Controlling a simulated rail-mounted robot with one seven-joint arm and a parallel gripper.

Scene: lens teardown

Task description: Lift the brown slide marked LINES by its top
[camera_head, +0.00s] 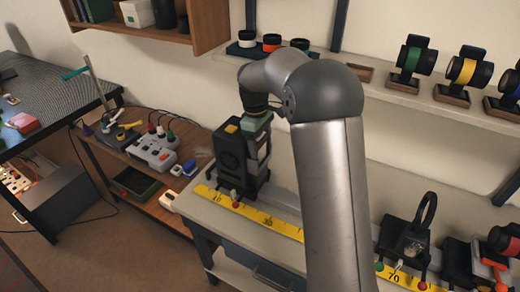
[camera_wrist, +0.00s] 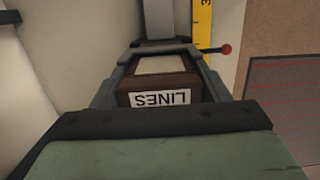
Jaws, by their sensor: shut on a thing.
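The brown slide marked LINES (camera_wrist: 160,88) shows in the wrist view, its white label upside down and its pale top facing up. It sits between the dark fingers of my gripper (camera_wrist: 158,80), which is shut on it. In the head view my gripper (camera_head: 257,122) is over the top of a black lamp-like housing (camera_head: 238,160) at the left end of the bench. The slide itself cannot be made out there. Whether the slide is clear of what is under it cannot be told.
A yellow ruler (camera_head: 255,215) runs along the bench front. A black holder with a ring (camera_head: 408,240) stands at the right. A shelf behind carries discs on stands (camera_head: 408,62). A low wooden table (camera_head: 150,180) with a power box is at the left.

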